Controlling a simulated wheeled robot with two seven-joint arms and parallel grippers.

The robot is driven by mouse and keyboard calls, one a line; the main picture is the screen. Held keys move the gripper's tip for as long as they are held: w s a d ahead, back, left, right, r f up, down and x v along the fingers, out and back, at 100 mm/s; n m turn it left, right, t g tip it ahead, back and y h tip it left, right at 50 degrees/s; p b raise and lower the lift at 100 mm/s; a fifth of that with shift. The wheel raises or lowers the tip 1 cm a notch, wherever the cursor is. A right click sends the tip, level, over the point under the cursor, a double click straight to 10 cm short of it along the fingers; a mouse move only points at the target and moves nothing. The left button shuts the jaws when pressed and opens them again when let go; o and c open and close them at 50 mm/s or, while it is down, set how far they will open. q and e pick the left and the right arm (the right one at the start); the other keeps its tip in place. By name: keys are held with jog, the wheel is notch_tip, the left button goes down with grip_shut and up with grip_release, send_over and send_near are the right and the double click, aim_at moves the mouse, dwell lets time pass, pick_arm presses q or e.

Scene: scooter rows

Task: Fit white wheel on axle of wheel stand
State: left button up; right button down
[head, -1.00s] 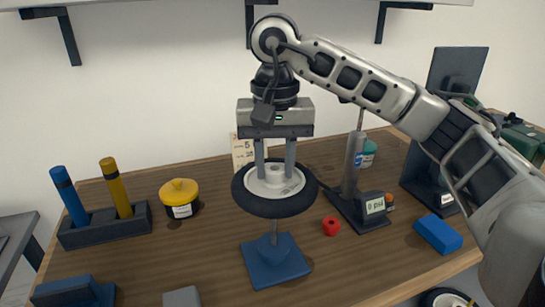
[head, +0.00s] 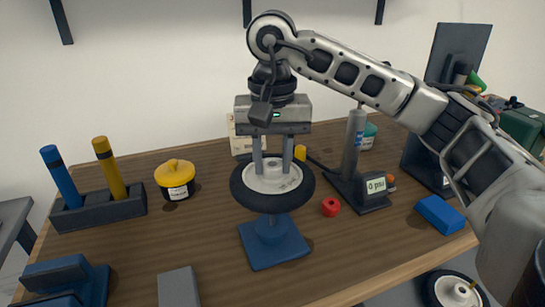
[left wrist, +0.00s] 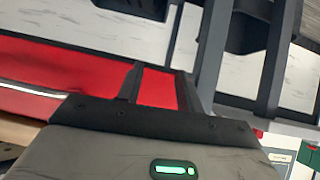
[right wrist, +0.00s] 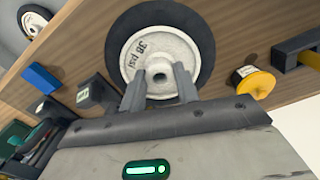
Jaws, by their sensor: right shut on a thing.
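The white wheel (head: 271,183) with a black tyre lies roughly flat in the head view. My right gripper (head: 272,168), pointing down, is shut on its raised hub. In the right wrist view the wheel (right wrist: 160,50) reads "38 psi" and the fingers are at the hub. The blue wheel stand (head: 273,246) is directly below the wheel, its square base on the table. The wheel hides the axle, so I cannot tell whether its tip is inside the hub. My left gripper (left wrist: 158,85) shows only in the left wrist view, fingers apart, with a red surface beyond.
A yellow-lidded pot (head: 175,180) and a holder with blue and yellow handles (head: 98,210) stand left. A blue block (head: 440,214) lies right. Another wheel (head: 453,291) is below the table edge.

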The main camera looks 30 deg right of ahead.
aim_at(272, 179)
pick_arm(q)
jog(key=shift+w+f+b, duration=0.15)
jog(key=shift+f+b, duration=0.3)
pick_arm(e)
jog(key=shift+f, duration=0.3)
dwell(0.5)
dwell(0.6)
jog(key=shift+f, duration=0.3)
pick_arm(q)
jog(key=shift+d+r+b, duration=0.1)
jog(key=shift+d+b, duration=0.05)
jog(key=shift+b, duration=0.2)
pick_arm(e)
jog(key=shift+f, duration=0.1)
pick_arm(q)
jog(key=shift+d+f+b, duration=0.1)
jog(key=shift+f+b, duration=0.15)
jog(key=shift+b, duration=0.15)
pick_arm(e)
jog(key=shift+f, duration=0.5)
pick_arm(q)
jog(key=shift+w+r+b, duration=0.1)
jog(key=shift+b, duration=0.25)
pick_arm(e)
jog(key=shift+f, duration=0.4)
